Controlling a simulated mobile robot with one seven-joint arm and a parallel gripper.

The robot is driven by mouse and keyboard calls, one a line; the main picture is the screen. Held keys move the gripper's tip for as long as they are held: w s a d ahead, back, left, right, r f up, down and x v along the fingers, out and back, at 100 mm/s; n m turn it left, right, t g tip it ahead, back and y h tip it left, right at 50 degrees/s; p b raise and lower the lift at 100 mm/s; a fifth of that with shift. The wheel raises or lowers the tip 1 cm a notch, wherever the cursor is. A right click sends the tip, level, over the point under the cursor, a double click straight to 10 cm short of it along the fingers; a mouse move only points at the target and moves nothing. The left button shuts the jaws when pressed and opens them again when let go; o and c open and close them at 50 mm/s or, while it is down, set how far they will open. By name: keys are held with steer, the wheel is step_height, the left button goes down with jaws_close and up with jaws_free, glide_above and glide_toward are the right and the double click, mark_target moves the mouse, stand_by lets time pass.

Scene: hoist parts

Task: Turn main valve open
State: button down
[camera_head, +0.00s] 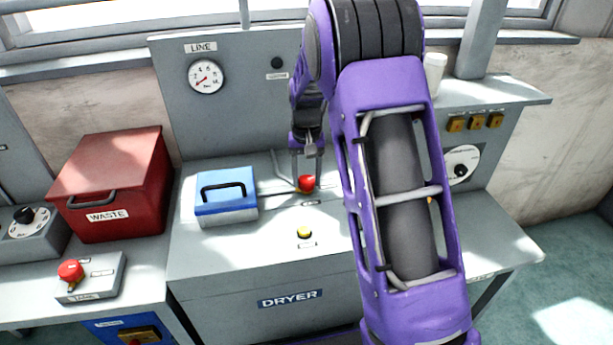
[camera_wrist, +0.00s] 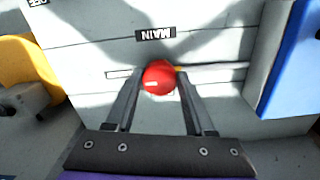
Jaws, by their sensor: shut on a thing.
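The main valve's red knob (camera_head: 307,183) sits on top of the grey dryer cabinet, below the back panel. It also shows in the wrist view (camera_wrist: 159,78), next to a black label reading MAIN (camera_wrist: 155,34). My gripper (camera_head: 307,160) reaches down from above onto the knob. In the wrist view my gripper's fingers (camera_wrist: 155,95) stand on either side of the red knob and are shut on it. A bit of yellow shows at the knob's edge. My purple arm covers the right part of the cabinet in the head view.
A blue-lidded box (camera_head: 226,196) stands left of the knob. A yellow button (camera_head: 304,232) sits in front of it. A red waste bin (camera_head: 108,185) and a box with a red knob (camera_head: 90,277) stand farther left. A LINE gauge (camera_head: 206,76) is on the back panel.

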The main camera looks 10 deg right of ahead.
steer(key=n+p, duration=0.1)
steer(key=n, duration=0.3)
steer(key=shift+d+r+n, duration=0.1)
steer(key=shift+n, duration=0.3)
steer(key=n+p, duration=0.1)
steer(key=n, duration=0.3)
steer(key=shift+n, duration=0.3)
steer(key=n+p, duration=0.1)
steer(key=n, duration=0.3)
steer(key=shift+w+d+n, duration=0.1)
steer(key=shift+n, duration=0.2)
steer(key=shift+w+n+p, duration=0.1)
steer(key=shift+n+p, duration=0.75)
steer(key=shift+n, duration=1.05)
steer(key=shift+c, duration=1.3)
jaws_free()
